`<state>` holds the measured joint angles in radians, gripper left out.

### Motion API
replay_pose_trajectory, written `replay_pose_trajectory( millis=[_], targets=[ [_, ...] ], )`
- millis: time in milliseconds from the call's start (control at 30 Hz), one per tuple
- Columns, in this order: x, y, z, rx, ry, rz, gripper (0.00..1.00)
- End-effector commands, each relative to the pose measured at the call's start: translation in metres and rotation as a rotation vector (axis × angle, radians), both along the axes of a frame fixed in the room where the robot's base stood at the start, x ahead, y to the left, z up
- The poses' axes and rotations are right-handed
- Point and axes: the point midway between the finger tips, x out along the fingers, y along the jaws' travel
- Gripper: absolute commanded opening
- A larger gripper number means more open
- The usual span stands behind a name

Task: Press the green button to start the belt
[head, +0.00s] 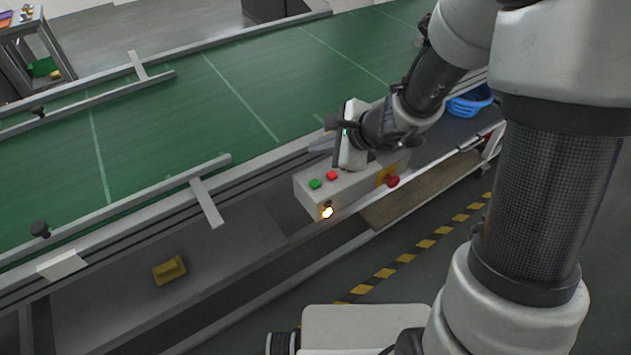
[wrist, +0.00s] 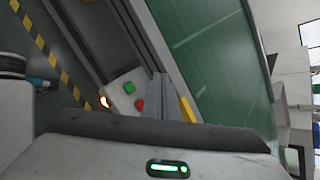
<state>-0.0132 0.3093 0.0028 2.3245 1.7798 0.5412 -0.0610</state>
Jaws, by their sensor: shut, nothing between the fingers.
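The green button (head: 315,184) is on the top face of a pale control box (head: 313,201) at the near side of the belt. A red button (head: 332,175) sits beside it on the right. My gripper (head: 322,145) is behind and above the box, its fingers extending left toward the belt's edge. In the wrist view the fingers (wrist: 160,80) are shut and empty, with the green button (wrist: 129,87) and red button (wrist: 140,105) to their left. The fingers appear apart from the green button, which is fully visible.
The green belt (head: 200,120) runs behind the box. A glowing lamp (head: 327,212) and a red knob (head: 393,181) are on the box's front. A yellow object (head: 169,270) lies on the lower shelf. A blue basket (head: 470,102) stands at the right. Striped floor tape (head: 408,257) runs nearby.

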Motion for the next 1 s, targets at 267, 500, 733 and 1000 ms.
replay_pose_trajectory(
  millis=[267, 500, 733, 1000],
  targets=[
    [-0.001, 0.0, -0.028, 0.0, 0.002, 0.0, 0.0],
    [-0.001, 0.0, -0.064, -0.001, 0.002, 0.0, 0.0],
    [0.0, 0.0, -0.085, -0.001, -0.001, 0.001, 0.0],
    [0.0, 0.0, -0.086, -0.001, -0.001, 0.001, 0.0]
  ],
)
